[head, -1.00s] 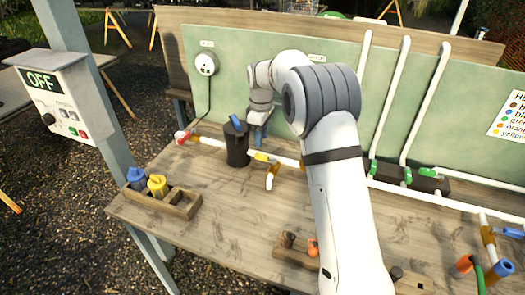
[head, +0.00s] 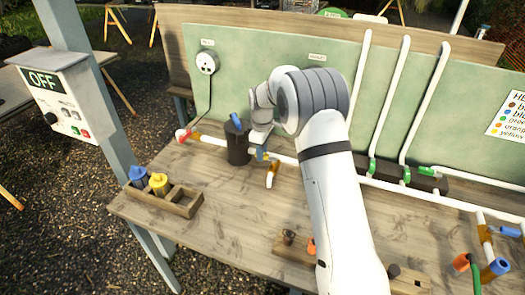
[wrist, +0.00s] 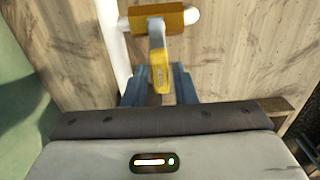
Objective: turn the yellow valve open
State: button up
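The yellow valve (wrist: 160,70) shows in the wrist view as a yellow-tipped lever on an orange-brown body (wrist: 170,20). The body sits on a short white branch pipe off the main pipe (wrist: 110,45). The lever lies crosswise to that branch. My gripper (wrist: 160,75) has its two blue fingers on either side of the lever's end, with the lever between them; a narrow gap seems to show, and contact is unclear. In the head view my gripper (head: 262,155) is low over the pipe and hides most of the lever; the branch's orange body (head: 273,168) shows beside it.
A dark canister with a blue top (head: 237,145) stands close left of my gripper. A red valve (head: 183,135) is further left. A wooden tray (head: 178,207) holds blue and yellow items. A control box (head: 60,90) reads OFF. The table between tray and branch is clear.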

grip_shut()
